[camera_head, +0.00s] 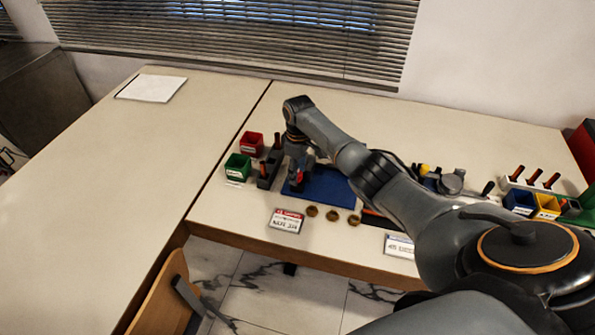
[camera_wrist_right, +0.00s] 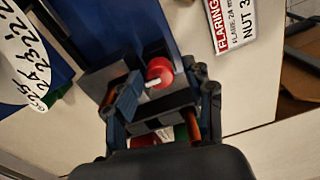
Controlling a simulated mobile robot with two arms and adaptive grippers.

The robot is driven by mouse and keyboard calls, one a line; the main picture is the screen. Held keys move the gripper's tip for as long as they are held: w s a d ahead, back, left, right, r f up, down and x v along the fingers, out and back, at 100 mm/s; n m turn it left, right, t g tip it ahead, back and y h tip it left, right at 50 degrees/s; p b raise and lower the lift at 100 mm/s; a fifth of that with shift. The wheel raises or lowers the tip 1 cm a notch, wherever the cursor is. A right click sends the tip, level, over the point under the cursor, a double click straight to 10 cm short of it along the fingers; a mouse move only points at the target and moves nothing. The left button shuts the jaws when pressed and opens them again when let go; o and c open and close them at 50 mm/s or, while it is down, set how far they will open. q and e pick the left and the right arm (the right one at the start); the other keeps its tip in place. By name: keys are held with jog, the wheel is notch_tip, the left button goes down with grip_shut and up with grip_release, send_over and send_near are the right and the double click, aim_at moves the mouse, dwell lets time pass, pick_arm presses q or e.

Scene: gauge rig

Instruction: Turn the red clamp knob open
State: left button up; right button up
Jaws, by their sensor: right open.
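The red clamp knob (camera_wrist_right: 160,70) shows in the right wrist view with a short white bar or mark on it. My left gripper is not in view.
A red bin (camera_head: 251,143) and a green bin (camera_head: 238,167) stand left of the gripper. A label card (camera_head: 286,220) and brass-coloured nuts (camera_head: 332,215) lie in front of the mat. The left table (camera_head: 110,190) is mostly clear.

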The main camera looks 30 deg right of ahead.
notch_tip(320, 180, up, 8)
jog(key=shift+w+f, duration=0.1)
dwell(0.8)
